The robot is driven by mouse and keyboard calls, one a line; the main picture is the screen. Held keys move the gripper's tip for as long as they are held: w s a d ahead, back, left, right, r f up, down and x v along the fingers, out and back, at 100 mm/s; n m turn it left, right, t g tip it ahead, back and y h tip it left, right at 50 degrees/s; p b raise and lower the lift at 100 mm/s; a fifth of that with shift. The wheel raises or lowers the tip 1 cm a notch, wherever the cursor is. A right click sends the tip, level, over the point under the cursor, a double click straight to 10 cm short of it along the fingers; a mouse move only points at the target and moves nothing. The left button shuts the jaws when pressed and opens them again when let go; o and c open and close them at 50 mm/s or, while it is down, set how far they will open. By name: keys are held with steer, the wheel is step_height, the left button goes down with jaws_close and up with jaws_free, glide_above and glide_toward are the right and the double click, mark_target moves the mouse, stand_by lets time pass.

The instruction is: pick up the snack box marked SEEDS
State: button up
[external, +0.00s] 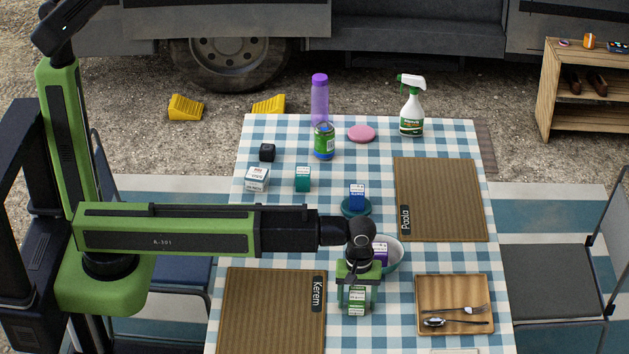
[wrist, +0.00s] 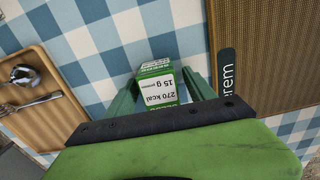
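My gripper (external: 357,294) points down over the near part of the checked table, between the mat marked Kerem and the wooden tray. Its green fingers stand on both sides of a small green-and-white box (external: 356,307), with what look like narrow gaps. Other small boxes are white (external: 257,178), teal (external: 303,179), blue (external: 357,197) on a teal dish, and purple (external: 380,252) in a bowl, partly hidden. I cannot read SEEDS on any.
The bowl (external: 397,258) is close behind my gripper. The Kerem mat (external: 270,310) lies left, the wooden tray (external: 427,288) with fork and spoon right. A can (external: 324,142), purple bottle (external: 320,97), spray bottle (external: 411,108) and black cube (external: 267,152) stand farther back.

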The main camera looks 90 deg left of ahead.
mark_target(357, 293)
jaws_close()
steer(key=shift+r, duration=0.1)
step_height(357, 293, up, 4)
steer(key=p, duration=0.4)
steer(key=shift+r, duration=0.1)
steer(key=s+d+r+p, duration=0.5)
steer(key=d+r+p, duration=0.1)
steer(key=d, duration=0.4)
steer(key=shift+s+r+p, duration=0.3)
steer(key=shift+s+p, duration=0.05)
steer(key=shift+p, duration=0.15)
